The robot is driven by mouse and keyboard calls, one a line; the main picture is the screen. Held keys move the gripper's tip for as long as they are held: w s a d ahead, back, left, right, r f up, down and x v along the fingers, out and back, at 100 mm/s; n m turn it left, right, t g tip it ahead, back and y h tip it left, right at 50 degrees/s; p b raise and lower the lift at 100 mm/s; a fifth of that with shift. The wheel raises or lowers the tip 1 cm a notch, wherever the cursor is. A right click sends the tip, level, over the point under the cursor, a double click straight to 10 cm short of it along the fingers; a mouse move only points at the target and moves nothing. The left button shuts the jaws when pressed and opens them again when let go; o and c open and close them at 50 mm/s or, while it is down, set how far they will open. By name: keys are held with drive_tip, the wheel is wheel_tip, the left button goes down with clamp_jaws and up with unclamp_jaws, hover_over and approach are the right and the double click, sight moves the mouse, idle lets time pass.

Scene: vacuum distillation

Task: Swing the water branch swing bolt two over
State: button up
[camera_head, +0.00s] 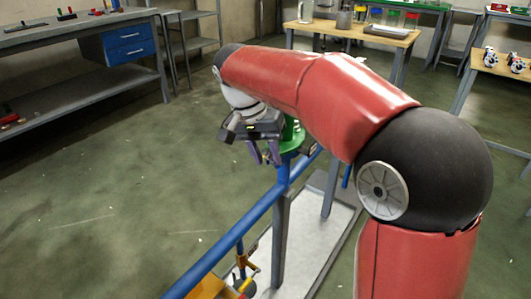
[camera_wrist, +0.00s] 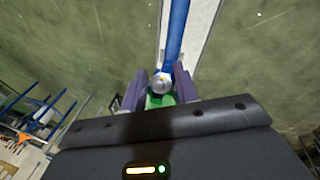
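My gripper (camera_head: 264,154) hangs from the red arm, its two purple fingers pointing down just left of a green flanged fitting (camera_head: 292,135) on the blue pipe (camera_head: 262,207). In the wrist view the fingers (camera_wrist: 160,88) stand apart, on either side of a pale round part with a small yellow spot (camera_wrist: 162,80). Green of the fitting (camera_wrist: 160,101) shows below that part, and the blue pipe (camera_wrist: 177,35) runs away above it. I cannot tell whether the fingers touch anything. I cannot make out swing bolt two; my gripper and arm hide part of the fitting.
The pipe stands on grey posts over a pale tray (camera_head: 312,240). An orange-yellow part (camera_head: 212,287) sits low by the pipe. A grey workbench (camera_head: 75,35) is at left and a wooden table (camera_head: 350,31) behind. The green-grey floor at left is clear.

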drive_tip(key=v, duration=0.7)
drive_tip(key=shift+r, duration=0.35)
drive_tip(key=shift+a, duration=0.15)
drive_tip(key=shift+c, duration=0.4)
